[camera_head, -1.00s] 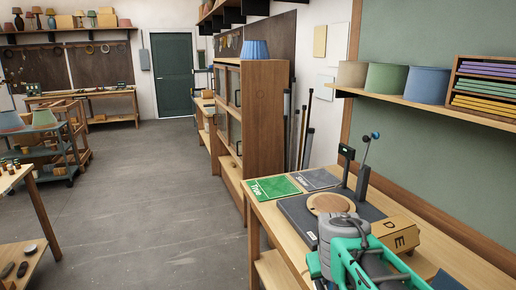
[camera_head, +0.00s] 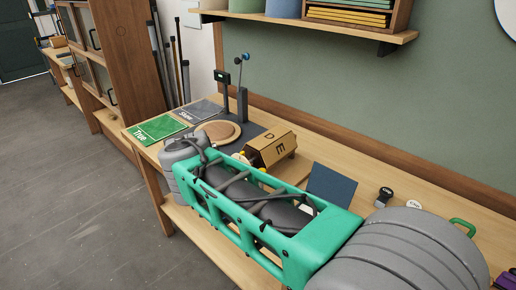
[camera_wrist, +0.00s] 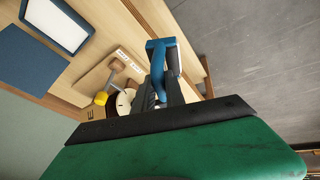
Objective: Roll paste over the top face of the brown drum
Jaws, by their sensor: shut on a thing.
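The brown drum (camera_head: 272,148) is a faceted tan body marked D and E, on a wooden base on the bench. My green-and-grey arm covers part of its near side in the head view. In the wrist view a brown faceted edge with an E (camera_wrist: 91,113) shows just beyond the black strip and green surface. My gripper (camera_wrist: 168,98) is shut on a blue tool (camera_wrist: 157,62) that sticks up between dark fingers. Its working end is not clear, and I cannot tell whether it touches the drum. The gripper is hidden in the head view.
A round wooden disc (camera_head: 217,131) on a dark base with posts stands left of the drum. A green mat (camera_head: 158,129) marked True lies beyond. A blue sheet (camera_head: 331,185) and small dark-topped items (camera_head: 384,196) lie right. A blue-rimmed white tray (camera_wrist: 56,24) shows in the wrist view.

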